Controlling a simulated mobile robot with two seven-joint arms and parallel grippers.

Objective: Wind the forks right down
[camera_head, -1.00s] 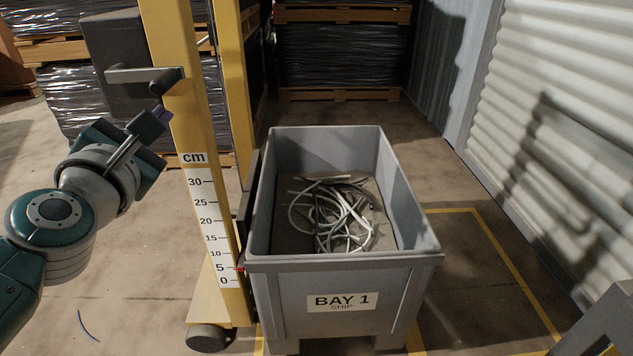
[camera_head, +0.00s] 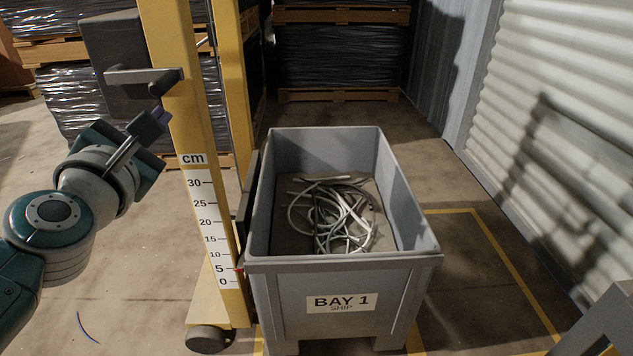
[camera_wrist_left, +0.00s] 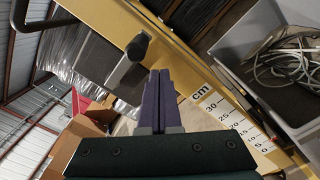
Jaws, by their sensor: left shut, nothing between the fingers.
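The yellow lift mast (camera_head: 172,75) stands upright at centre left, with a dark box and a crank handle (camera_head: 145,76) on its left side. The cm scale (camera_head: 209,225) on the mast has a small red pointer near the 5 mark. The forks themselves are hidden by the grey bin (camera_head: 345,287), marked BAY 1 SHIP, which stands against the mast. My left gripper (camera_head: 160,116) is shut and empty, just below the crank's dark grip and apart from it. In the left wrist view the shut fingers (camera_wrist_left: 160,75) point towards the crank grip (camera_wrist_left: 137,46). My right gripper is out of view.
Several grey cable scraps (camera_head: 330,215) lie in the bin. Wrapped pallets (camera_head: 335,55) stand at the back. A corrugated wall (camera_head: 560,120) runs along the right. Yellow floor lines (camera_head: 500,250) surround the bin, with clear floor to its right.

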